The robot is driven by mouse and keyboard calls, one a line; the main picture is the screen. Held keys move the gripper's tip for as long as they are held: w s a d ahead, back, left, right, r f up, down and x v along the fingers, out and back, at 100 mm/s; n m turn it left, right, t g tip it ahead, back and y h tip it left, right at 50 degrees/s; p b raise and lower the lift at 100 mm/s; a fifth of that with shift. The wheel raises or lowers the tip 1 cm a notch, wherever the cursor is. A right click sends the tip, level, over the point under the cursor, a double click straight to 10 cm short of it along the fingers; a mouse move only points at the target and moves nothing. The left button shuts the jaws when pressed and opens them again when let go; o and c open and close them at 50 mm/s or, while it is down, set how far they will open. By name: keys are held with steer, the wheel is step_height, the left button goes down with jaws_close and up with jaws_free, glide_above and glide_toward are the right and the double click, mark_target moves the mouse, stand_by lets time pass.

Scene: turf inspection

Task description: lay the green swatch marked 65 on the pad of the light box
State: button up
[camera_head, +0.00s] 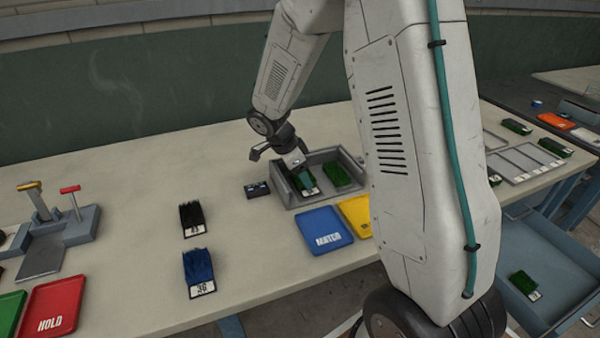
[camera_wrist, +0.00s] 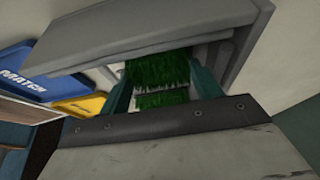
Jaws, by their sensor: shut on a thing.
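A grey, low-walled box (camera_head: 345,155), apparently the light box, stands mid-table; its wall fills the top of the wrist view (camera_wrist: 150,35). My gripper (camera_head: 299,172) reaches down into its left part, shut on a green swatch (camera_head: 307,182) with a white tag at its front end. I cannot read the tag's number. A second green swatch (camera_head: 338,175) lies in the right part of the box. In the wrist view, green tufts (camera_wrist: 155,69) show between my teal fingers. Whether the held swatch touches the box floor is not clear, and the pad is hidden.
A small black block (camera_head: 257,190) sits left of the box. A blue MATCH tray (camera_head: 324,230) and a yellow tray (camera_head: 357,214) lie in front. A red HOLD tray (camera_head: 53,307) is front left.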

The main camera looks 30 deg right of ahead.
steer(key=shift+f, duration=0.1)
steer(key=o, duration=0.7)
steer(key=s+v, duration=0.1)
steer(key=v, duration=1)
steer(key=s+a+r+n, duration=0.2)
steer(key=s+r+n, duration=0.2)
steer(key=s+r, duration=0.25)
steer(key=s+a+r+n+y, duration=0.1)
steer(key=s+n, duration=0.4)
steer(key=s, duration=0.2)
steer(key=s+a+r+n+t+y, duration=0.1)
steer(key=s+a+n+y, duration=0.1)
steer(key=s+n, duration=0.3)
steer(key=s+a+r+n+t+y, duration=0.1)
steer(key=s+a+n, duration=0.1)
steer(key=s+n, duration=0.4)
steer(key=shift+s+a+r, duration=0.1)
steer(key=shift+s+r, duration=0.1)
steer(key=shift+s, duration=0.8)
steer(key=shift+s+r, duration=0.2)
steer(key=shift+s, duration=0.8)
